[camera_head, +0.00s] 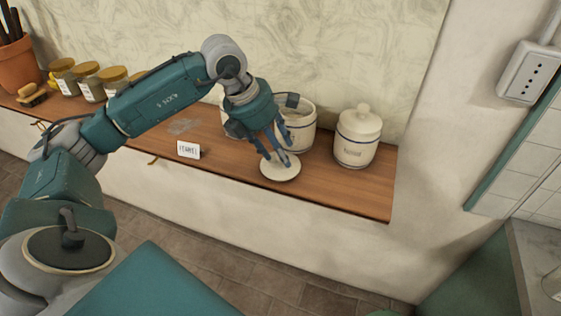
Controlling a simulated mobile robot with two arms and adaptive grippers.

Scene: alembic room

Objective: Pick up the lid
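A round cream lid (280,172) is at the front of the wooden shelf, in front of an open white canister (301,136). My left gripper (276,159) points down over the lid, its fingertips at the lid's middle. The fingers hide the lid's centre, so I cannot tell whether they are closed on a knob. I also cannot tell whether the lid rests on the shelf or is slightly raised. My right gripper is not in view.
A lidded white canister (356,143) stands to the right; another is mostly hidden behind my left gripper. A small label card (189,150), several gold-topped jars (91,85), a brush (32,95) and a terracotta pot (17,65) stand leftward. The wooden shelf's (362,193) right end is clear.

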